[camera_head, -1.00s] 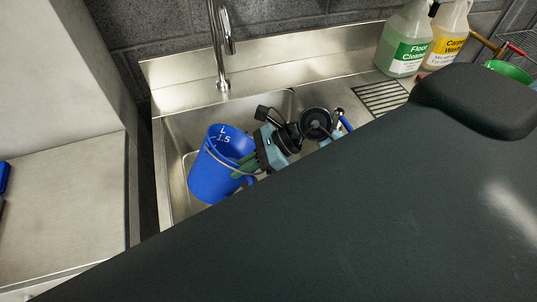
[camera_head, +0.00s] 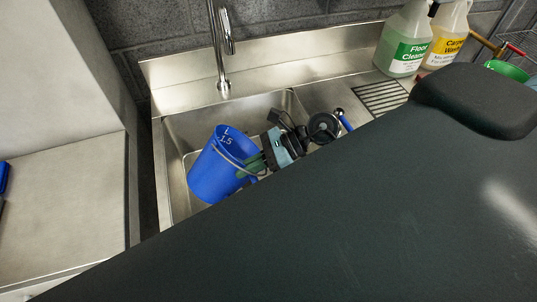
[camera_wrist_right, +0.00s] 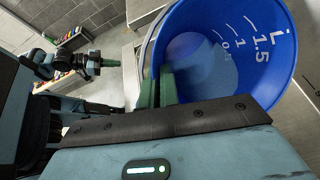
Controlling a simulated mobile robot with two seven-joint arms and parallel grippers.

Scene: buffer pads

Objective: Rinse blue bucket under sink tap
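The blue bucket (camera_head: 212,177) is in the steel sink basin (camera_head: 180,132), tilted to the right with its open mouth up. Volume marks show on its inner wall in the right wrist view (camera_wrist_right: 215,60). My right gripper (camera_head: 251,166) is at the bucket's right rim. In the wrist view its green fingers (camera_wrist_right: 158,90) are on either side of the rim, shut on it. The sink tap (camera_head: 228,45) stands behind the bucket, and no water shows. A green-tipped gripper, seemingly my left (camera_wrist_right: 108,63), shows side-on in the wrist view; its finger gap is unclear.
Floor cleaner (camera_head: 405,42) and a yellow-labelled bottle (camera_head: 446,38) stand right of the sink, behind a drain grate (camera_head: 380,98). A steel counter (camera_head: 65,205) lies to the left. My dark arm hides the lower right.

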